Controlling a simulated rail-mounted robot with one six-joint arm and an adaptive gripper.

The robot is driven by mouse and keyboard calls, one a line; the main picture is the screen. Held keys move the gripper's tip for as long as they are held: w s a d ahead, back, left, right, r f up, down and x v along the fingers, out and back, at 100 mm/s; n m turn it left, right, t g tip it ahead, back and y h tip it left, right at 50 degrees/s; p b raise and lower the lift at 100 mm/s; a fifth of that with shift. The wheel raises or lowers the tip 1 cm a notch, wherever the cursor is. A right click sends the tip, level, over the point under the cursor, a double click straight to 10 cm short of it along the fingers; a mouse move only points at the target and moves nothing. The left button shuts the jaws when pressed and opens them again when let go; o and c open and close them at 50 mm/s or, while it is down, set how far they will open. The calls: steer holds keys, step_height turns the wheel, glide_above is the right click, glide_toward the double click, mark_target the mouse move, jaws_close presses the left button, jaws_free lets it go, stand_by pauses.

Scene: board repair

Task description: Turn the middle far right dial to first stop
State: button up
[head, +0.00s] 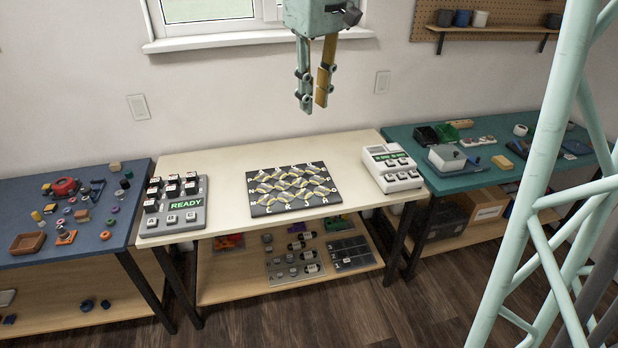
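My gripper (313,104) hangs high in front of the wall, above the back of the cream table, pointing down. A narrow gap shows between its fingers and nothing is in it. It is well clear of every panel. A grey panel (160,228) at the left of the cream table bears several dark knob-like controls (173,190), a green READY display (186,204) and pale buttons below. Another grey panel (283,276) with round knobs and dark cylinders lies on the lower shelf. I cannot tell which control is the named dial, nor read any dial's setting.
A dark board with yellow curved traces (293,188) lies mid-table. A white device with a green display (392,168) stands at the right. A blue table (75,252) with small parts is at left, a teal table (484,178) at right. Bare cream tabletop (225,180) separates panel and board.

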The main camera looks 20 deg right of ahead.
steer(key=w+d+f, duration=0.3)
steer(key=w+f, duration=0.2)
steer(key=w, duration=0.4)
steer(key=n+g+b, duration=0.2)
steer(key=n+b, duration=0.1)
steer(key=n, duration=0.1)
glide_above(317, 178)
step_height(317, 178, down, 29)
steer(key=shift+d, duration=0.3)
steer(key=shift+f, duration=0.1)
steer(key=shift+f+b, duration=1.35)
steer(key=shift+f, duration=5.5)
jaws_close()
